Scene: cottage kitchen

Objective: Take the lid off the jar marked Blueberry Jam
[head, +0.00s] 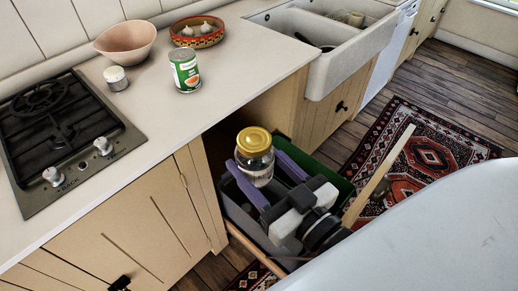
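A clear glass jar (258,172) with a yellow-gold lid (254,140) is upright over the open pull-out bins. The lid is on the jar. No label can be read on it from here, and the contents look pale or empty. My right gripper (257,160) comes in from the lower right, with one purple finger on each side of the jar, and appears shut on the jar's body below the lid. The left gripper is out of view.
The pull-out holds a grey bin (238,207) and a green bin (345,186). The counter (150,110) carries a green can (185,70), a small jar (116,78), a bowl (125,40), a patterned bowl with garlic (197,32) and a gas hob (60,130). The counter front is clear.

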